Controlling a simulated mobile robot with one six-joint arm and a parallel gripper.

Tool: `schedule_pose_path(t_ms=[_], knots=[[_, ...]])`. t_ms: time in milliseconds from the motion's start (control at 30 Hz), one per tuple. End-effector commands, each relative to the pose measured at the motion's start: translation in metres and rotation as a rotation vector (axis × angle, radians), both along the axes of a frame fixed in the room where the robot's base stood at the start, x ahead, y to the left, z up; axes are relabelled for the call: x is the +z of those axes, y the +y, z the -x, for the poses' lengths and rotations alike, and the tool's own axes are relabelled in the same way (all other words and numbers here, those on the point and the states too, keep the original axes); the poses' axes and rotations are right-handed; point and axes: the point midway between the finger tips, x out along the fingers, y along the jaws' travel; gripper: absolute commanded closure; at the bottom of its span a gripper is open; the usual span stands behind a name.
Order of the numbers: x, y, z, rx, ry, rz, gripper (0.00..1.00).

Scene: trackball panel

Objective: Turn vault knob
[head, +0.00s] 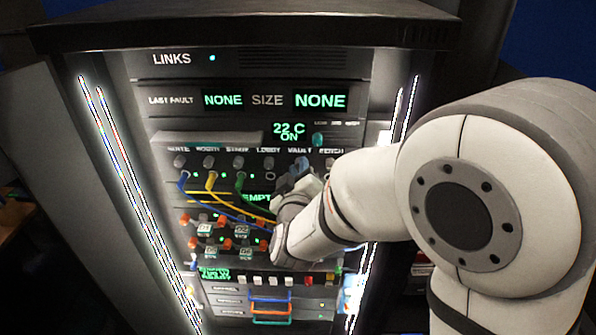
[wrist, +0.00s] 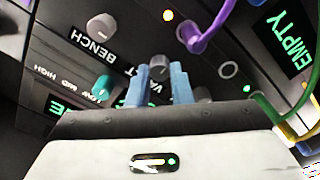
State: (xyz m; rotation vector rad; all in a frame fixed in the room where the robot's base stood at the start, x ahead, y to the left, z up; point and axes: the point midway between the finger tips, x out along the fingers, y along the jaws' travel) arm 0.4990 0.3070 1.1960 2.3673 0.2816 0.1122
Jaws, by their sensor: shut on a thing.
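The vault knob (wrist: 159,67) is a small grey knob in the wrist view, beside the upside-down VAULT label on the dark panel. My gripper (wrist: 160,78) has its two blue fingers on either side of the knob and is shut on it. In the head view my gripper (head: 301,178) is at the right part of the knob row, under the VAULT label. There the knob itself is hidden behind the gripper.
The bench knob (wrist: 101,27) and a teal knob (wrist: 100,88) are close by. A purple plug (wrist: 192,37) with its cable is also near the fingers. Yellow, blue and green cables (head: 240,184) hang left of my gripper. Orange knobs (head: 262,246) are below.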

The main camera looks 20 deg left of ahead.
Motion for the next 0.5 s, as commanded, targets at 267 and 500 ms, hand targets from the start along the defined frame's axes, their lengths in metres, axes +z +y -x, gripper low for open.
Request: schedule_pose_path(t_ms=[267,500], knots=[[-0.0057,-0.0006,-0.0001,-0.001,0.032,-0.142,1.0],[-0.0068,-0.0013,-0.0001,0.0,0.082,-0.352,1.0]])
